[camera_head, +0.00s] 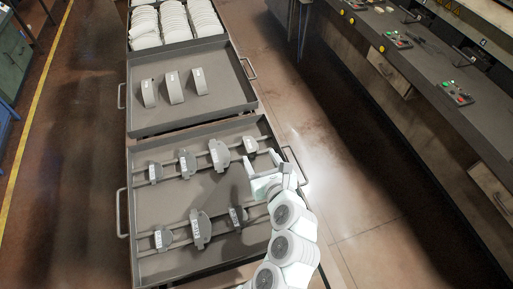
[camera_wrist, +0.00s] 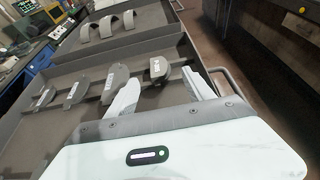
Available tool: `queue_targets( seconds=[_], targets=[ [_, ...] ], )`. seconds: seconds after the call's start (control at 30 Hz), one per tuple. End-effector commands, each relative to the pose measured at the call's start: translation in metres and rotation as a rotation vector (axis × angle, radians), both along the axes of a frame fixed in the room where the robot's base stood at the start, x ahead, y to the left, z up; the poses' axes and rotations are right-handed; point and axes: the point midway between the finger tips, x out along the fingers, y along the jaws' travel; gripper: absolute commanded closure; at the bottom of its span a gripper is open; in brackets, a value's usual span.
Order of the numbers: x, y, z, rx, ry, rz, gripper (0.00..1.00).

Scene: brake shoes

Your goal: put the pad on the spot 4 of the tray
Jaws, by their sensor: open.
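The near tray (camera_head: 180,205) holds two rows of grey pads standing upright on rails. The back row's rightmost pad (camera_head: 250,145) stands near the tray's right edge; in the wrist view this pad (camera_wrist: 159,70) is just beyond and between my fingertips. Three more back-row pads, including one grey pad (camera_head: 219,155), stand to its left. My gripper (camera_head: 263,162) is over the right side of the near tray. Its fingers are apart with nothing held between them, as the wrist view of the gripper (camera_wrist: 163,88) shows. I cannot tell which position is numbered 4.
The middle tray (camera_head: 225,101) holds three curved pads (camera_head: 173,87). A far bin (camera_head: 128,32) holds stacks of white curved pieces. Tray handles (camera_head: 296,165) stick out at the sides. A workbench with controls (camera_head: 458,94) runs along the right across a clear floor.

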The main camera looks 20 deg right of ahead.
Motion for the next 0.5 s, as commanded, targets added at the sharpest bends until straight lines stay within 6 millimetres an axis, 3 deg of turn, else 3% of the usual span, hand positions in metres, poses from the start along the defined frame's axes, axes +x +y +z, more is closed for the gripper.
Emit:
queue_targets(
  seconds=[0.13,0.5],
  targets=[
    [-0.016,0.002,0.014,0.005,0.007,-0.001,0.39],
    [-0.041,0.004,0.02,0.002,0.001,-0.001,0.39]
  ],
)
